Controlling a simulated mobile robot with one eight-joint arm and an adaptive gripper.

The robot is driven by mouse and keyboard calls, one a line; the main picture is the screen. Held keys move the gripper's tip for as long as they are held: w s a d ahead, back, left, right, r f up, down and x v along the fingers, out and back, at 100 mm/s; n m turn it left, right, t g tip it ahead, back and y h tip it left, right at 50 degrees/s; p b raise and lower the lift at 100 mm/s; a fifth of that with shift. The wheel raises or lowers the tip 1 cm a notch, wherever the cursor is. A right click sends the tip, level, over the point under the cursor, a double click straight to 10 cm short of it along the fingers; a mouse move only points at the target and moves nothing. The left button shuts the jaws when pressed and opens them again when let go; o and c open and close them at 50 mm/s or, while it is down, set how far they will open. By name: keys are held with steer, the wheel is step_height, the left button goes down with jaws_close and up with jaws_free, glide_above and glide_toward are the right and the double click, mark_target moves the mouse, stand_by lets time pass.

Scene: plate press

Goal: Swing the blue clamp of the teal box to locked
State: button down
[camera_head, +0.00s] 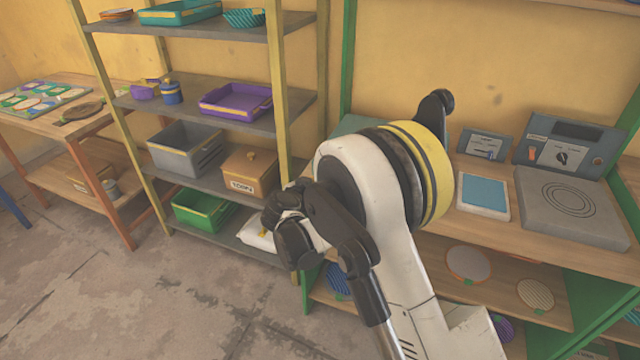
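A teal surface (350,125) shows at the left end of the workbench, mostly hidden behind my arm; I cannot tell if it is the teal box. A small slate-blue unit (485,146) with a little lever or switch on its front stands at the back of the bench, right of my arm. No blue clamp can be made out. My gripper (287,228) seems to be the dark parts at the arm's left end, in front of the shelf and away from the bench top. Its fingers overlap in view, so its opening is unclear. I see nothing held in it.
A grey plate (570,208) with rings lies before a control panel (565,145) with a knob. A blue-topped pad (484,194) lies beside it. A shelf (105,98) with trays and boxes stands left of the bench. The floor (90,285) at left is clear.

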stand_by(0.4)
steer(key=c, duration=1.7)
jaws_free()
steer(key=shift+c, duration=0.2)
steer(key=v, duration=1.2)
steer(key=shift+d, duration=0.1)
